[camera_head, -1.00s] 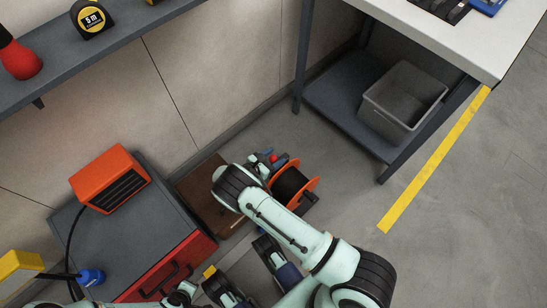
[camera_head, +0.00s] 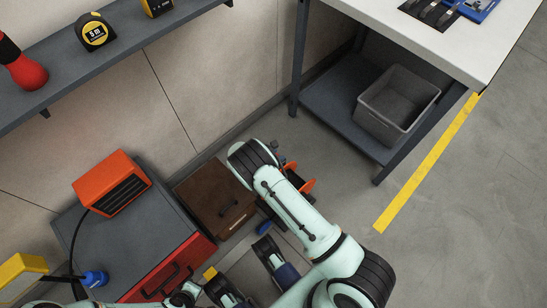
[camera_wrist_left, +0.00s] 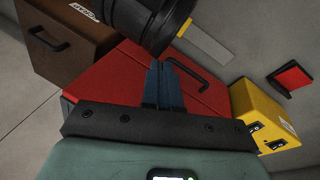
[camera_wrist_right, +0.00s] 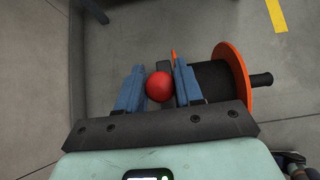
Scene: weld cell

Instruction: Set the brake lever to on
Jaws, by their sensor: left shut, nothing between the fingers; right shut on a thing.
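The brake lever ends in a round red knob (camera_wrist_right: 159,87) in the right wrist view, beside the cable reel's black drum (camera_wrist_right: 212,82) and orange flange (camera_wrist_right: 235,78). My right gripper (camera_wrist_right: 157,80) is shut on this knob, one blue finger on each side. The lever's lower part and any on/off marking are hidden. My left gripper (camera_wrist_left: 165,75) is shut and empty, in front of a red drawer front (camera_wrist_left: 205,98) in the left wrist view.
A brown case (camera_head: 208,195) stands left of the reel, with a grey-topped red cabinet (camera_head: 130,235) beyond it. A workbench with a grey bin (camera_head: 372,122) on its lower shelf stands at the right. The floor between is clear. A yellow box (camera_wrist_left: 262,115) is near the left gripper.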

